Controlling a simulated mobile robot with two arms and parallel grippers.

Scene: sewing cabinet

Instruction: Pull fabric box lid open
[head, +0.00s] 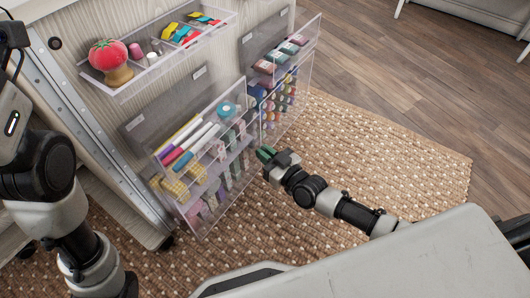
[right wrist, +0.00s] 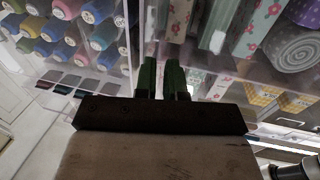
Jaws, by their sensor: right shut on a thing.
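The fabric box (head: 196,228) is a clear case on the cabinet front, with patterned fabric rolls and folded pieces inside and markers in its top part. Its clear front serves as the lid; I cannot tell how far it stands open. In the right wrist view, fabric rolls (right wrist: 294,50) show behind clear plastic at the right. My right gripper (head: 267,154) has green fingertips and is at the box's right edge. In the right wrist view, its fingers (right wrist: 164,80) are close together at clear plastic, shut on what looks like the lid edge. The exact contact is hidden. My left gripper is out of view.
A clear thread case (head: 286,105) with several spools stands close beside the fabric box. Above is a clear tray (head: 122,91) with a tomato pincushion (head: 109,58). A woven rug (head: 385,150) covers the floor; the area right of the cases is free.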

